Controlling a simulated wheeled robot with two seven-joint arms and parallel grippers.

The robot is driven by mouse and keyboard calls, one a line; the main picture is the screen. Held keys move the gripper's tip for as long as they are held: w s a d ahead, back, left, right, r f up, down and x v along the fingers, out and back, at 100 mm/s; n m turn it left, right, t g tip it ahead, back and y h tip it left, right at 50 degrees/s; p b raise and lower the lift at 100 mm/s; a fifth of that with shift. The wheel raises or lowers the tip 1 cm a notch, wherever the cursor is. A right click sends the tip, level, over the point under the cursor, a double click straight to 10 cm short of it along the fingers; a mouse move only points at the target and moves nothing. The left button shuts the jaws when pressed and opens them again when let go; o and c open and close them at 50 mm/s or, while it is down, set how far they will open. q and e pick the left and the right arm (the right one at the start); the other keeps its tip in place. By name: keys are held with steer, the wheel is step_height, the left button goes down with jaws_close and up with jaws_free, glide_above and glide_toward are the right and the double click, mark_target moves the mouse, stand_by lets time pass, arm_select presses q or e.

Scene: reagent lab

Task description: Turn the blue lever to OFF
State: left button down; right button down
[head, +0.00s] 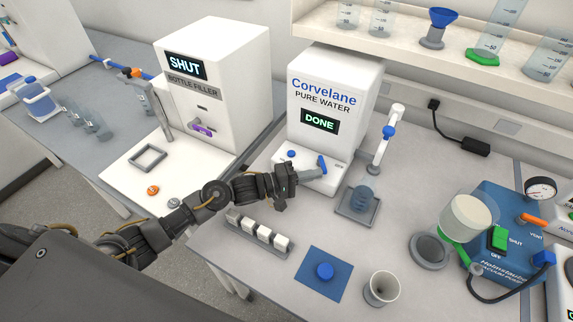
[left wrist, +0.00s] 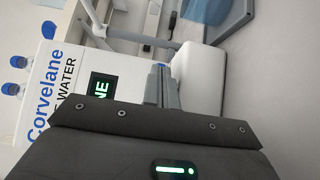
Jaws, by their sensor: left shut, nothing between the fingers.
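The blue lever (head: 322,164) stands on the low white front ledge of the Corvelane pure water unit (head: 329,85), right of a round blue knob (head: 291,154). Its small marking is too small to read. The unit's screen (head: 320,121) reads DONE. My left gripper (head: 318,173) is shut and empty, with its fingertips just at the near side of the lever. I cannot tell whether they touch it. My right gripper is out of view.
The blue vacuum pump (head: 500,215) is at right, the bottle filler (head: 215,85) at left.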

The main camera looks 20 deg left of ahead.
arm_select(q)
steer(key=shift+d, duration=0.15)
steer(key=shift+f, duration=0.1)
stand_by(0.4)
steer(key=shift+s+a, duration=0.25)
steer(key=shift+a, duration=0.25)
steer(key=b+v, duration=0.2)
steer(key=v, duration=0.6)
steer(key=shift+s+a+b, duration=0.2)
steer(key=shift+b, duration=0.2)
steer(key=shift+s+a, duration=0.4)
steer(key=shift+a, duration=0.05)
